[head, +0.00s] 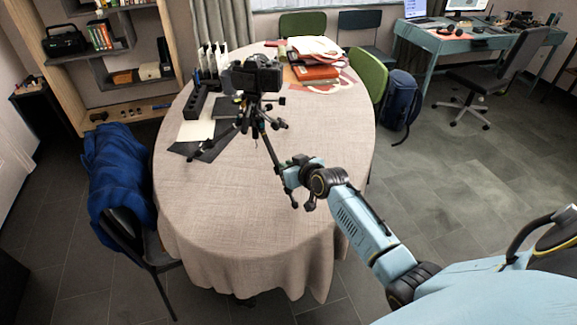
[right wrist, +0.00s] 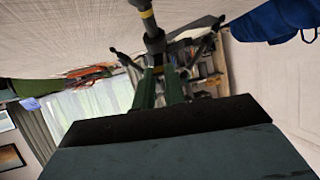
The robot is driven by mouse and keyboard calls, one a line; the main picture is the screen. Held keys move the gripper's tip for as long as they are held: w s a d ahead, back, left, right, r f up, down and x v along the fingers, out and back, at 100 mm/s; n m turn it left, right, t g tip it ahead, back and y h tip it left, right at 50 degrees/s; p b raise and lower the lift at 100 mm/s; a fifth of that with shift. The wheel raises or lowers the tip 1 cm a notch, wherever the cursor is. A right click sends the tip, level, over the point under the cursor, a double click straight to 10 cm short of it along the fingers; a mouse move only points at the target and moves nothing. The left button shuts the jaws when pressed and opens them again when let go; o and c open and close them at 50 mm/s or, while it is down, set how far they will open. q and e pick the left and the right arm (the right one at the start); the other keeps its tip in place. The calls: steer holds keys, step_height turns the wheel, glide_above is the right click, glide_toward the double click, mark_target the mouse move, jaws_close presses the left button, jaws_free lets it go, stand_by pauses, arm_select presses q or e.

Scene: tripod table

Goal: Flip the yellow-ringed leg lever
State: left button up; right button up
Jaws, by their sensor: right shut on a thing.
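A black tripod (head: 262,132) with a camera (head: 256,76) on top stands on the round table. Its near leg (head: 268,148) slants toward me. The yellow-ringed leg (right wrist: 153,35) crosses the top of the right wrist view, with its yellow ring (right wrist: 147,14) past my fingertips. My right gripper (head: 292,177) is at this leg; in the right wrist view its green fingers (right wrist: 158,74) are closed at the dark clamp part. The lever is hidden between or behind the fingers, and its position cannot be told. My left gripper is not in view.
The table (head: 235,215) has a beige cloth and is clear in front. A dark rack (head: 195,105) and papers (head: 197,128) lie left of the tripod, red books (head: 315,72) behind it. A chair with a blue jacket (head: 118,175) stands at left, a backpack (head: 400,100) at right.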

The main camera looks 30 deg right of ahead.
steer(key=shift+w+r+p, duration=0.45)
steer(key=shift+r, duration=0.1)
stand_by(0.7)
steer(key=o, duration=0.5)
steer(key=shift+f, duration=0.15)
steer(key=s+r+p, duration=0.1)
steer(key=p, duration=0.1)
steer(key=s+r+p, duration=0.1)
steer(key=r+p, duration=0.1)
steer(key=s+r+p, duration=0.1)
steer(key=p, duration=0.2)
steer(key=shift+s+d+r, duration=0.15)
steer(key=shift+s+r, duration=0.1)
steer(key=shift+r, duration=0.15)
stand_by(0.4)
stand_by(0.4)
